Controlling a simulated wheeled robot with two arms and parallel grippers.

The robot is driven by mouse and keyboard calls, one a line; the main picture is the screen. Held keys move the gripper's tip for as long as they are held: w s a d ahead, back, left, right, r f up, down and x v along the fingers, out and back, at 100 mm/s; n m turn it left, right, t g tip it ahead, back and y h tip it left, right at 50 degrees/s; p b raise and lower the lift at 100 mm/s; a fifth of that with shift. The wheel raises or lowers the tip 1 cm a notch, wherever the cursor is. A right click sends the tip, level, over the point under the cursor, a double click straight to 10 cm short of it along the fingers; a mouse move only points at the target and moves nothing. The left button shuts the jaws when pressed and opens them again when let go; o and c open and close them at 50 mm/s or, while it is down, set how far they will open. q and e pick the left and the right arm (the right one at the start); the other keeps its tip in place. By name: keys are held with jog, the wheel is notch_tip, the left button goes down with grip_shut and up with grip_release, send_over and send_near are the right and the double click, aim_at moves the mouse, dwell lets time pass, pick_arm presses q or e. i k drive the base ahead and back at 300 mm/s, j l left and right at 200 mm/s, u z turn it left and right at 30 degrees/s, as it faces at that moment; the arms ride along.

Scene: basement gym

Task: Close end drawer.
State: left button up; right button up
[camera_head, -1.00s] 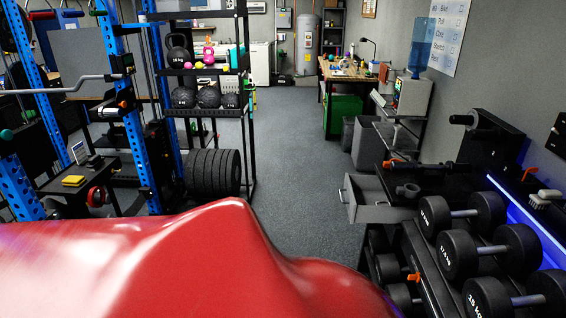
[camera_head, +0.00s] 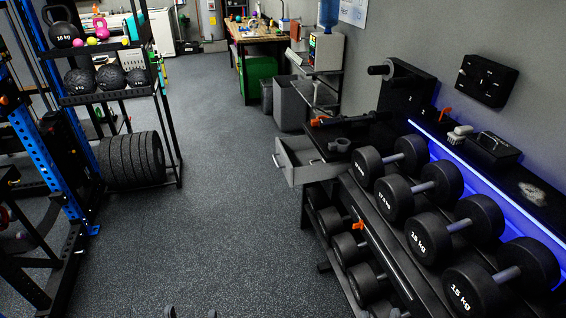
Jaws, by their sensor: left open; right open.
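The grey end drawer (camera_head: 312,174) juts out to the left from the far end of the dumbbell rack, under its black top. It stands open, with part of its inside showing. Its handle (camera_head: 278,160) is on the front panel, facing left toward the aisle. The tips of my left gripper (camera_head: 190,313) just show at the bottom edge, apart and empty, over the floor. A small part of my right gripper (camera_head: 397,313) shows at the bottom edge by the rack's lower dumbbells. Both grippers are well short of the drawer and touch nothing that I can see.
The dumbbell rack (camera_head: 390,262) with several dumbbells fills the right side. A grey bin (camera_head: 291,105) stands beyond the drawer. A shelf with balls and weight plates (camera_head: 131,160) stands at left. The floor (camera_head: 220,200) between is clear.

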aim_at(294, 154)
jog(key=i+j, duration=0.15)
jog(key=i, duration=0.3)
jog(key=i+j, duration=0.2)
jog(key=i, duration=0.3)
jog(key=i+j, duration=0.15)
jog(key=i, duration=0.3)
jog(key=l+z, duration=0.05)
